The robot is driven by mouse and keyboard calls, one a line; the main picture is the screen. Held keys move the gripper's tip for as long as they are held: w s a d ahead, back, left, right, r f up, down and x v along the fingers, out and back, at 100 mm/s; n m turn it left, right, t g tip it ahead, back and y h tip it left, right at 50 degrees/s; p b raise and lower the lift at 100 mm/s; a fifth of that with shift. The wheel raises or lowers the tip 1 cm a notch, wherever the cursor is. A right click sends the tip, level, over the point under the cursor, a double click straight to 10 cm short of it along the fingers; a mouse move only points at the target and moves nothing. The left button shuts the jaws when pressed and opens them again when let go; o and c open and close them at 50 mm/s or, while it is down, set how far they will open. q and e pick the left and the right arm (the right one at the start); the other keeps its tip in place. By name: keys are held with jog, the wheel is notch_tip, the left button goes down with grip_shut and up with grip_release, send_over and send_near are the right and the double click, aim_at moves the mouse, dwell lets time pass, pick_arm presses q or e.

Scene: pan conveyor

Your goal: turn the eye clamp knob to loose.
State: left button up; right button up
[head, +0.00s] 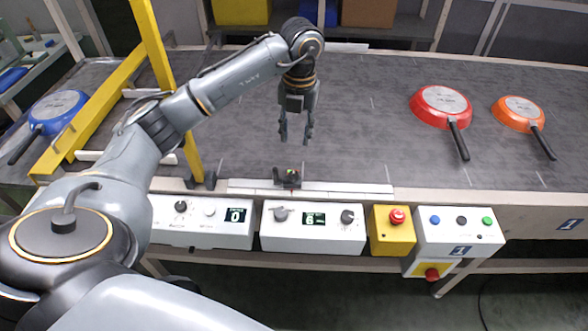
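A small dark photo-eye unit (291,178) with red and green marks sits on the pale rail at the belt's near edge, in the middle of the head view. A dark clamp part shows at its left side; I cannot tell the clamp knob's setting at this size. My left gripper (296,138) hangs above the belt, just beyond the eye unit, with its fingers pointing down. The fingers are apart with nothing between them, and they do not appear to touch the eye unit. My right gripper is not in view.
Red (440,106) and orange (518,113) pans lie right on the dark belt (360,130); a blue pan (58,108) lies left. A yellow frame (155,50) stands left of the gripper. White control boxes (312,238) and a yellow box (392,243) with a red button line the front.

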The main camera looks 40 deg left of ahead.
aim_at(294, 174)
pick_arm(q)
notch_tip(294, 174, down, 13)
jog(key=shift+s+a+f+p, duration=0.1)
jog(key=shift+a+p, duration=0.05)
jog(key=shift+p, duration=0.9)
grip_shut()
